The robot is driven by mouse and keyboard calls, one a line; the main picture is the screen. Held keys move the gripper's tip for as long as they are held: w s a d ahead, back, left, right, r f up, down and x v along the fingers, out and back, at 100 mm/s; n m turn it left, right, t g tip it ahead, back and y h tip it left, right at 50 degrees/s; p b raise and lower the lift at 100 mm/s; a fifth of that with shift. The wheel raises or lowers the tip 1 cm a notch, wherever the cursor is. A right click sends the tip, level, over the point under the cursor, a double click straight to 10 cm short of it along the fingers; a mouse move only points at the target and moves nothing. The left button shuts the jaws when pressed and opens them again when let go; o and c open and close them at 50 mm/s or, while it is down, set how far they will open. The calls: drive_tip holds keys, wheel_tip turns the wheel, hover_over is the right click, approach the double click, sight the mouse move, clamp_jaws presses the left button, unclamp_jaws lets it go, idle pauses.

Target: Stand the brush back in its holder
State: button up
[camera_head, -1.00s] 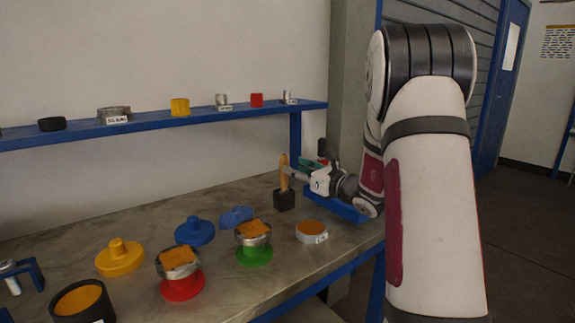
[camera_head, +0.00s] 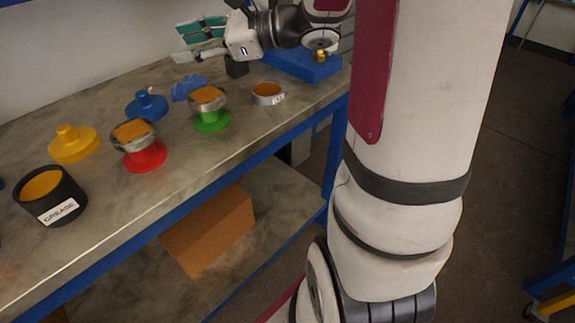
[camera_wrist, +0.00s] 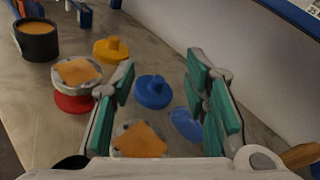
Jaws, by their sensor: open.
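My gripper (camera_head: 182,42) is open and empty above the back of the bench, its teal-padded fingers pointing left. In the wrist view my gripper (camera_wrist: 161,62) has no object between its fingers; bench items show beyond them. The small black holder (camera_head: 237,68) stands on the bench just below and behind my gripper, partly hidden by it. The brush's wooden handle (camera_wrist: 300,155) shows at the lower right edge of the wrist view, outside the fingers. In the head view the brush is hidden, so its seat in the holder cannot be seen now.
Blue (camera_head: 147,105) and yellow (camera_head: 73,145) flanged lids and a grease pot (camera_head: 58,212) stand further left.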

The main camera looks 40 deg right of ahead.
drive_tip(key=s+a+f+n+g, duration=0.3)
drive_tip(key=s+a+n+g, duration=0.85)
drive_tip(key=s+a, duration=0.6)
drive_tip(key=s+d+f+n+h, duration=0.2)
drive_tip(key=s+d+n+h, duration=0.3)
drive_tip(key=s, duration=0.3)
drive_tip(key=s+d+f+n+h, duration=0.2)
drive_tip(key=s+d+n+h, duration=0.3)
drive_tip(key=s+n, duration=0.2)
drive_tip(key=shift+s, duration=0.35)
wheel_tip(320, 180, up, 17)
drive_tip(key=t+p, duration=0.3)
drive_tip(key=p, duration=1.2)
drive_tip(key=shift+p, duration=0.3)
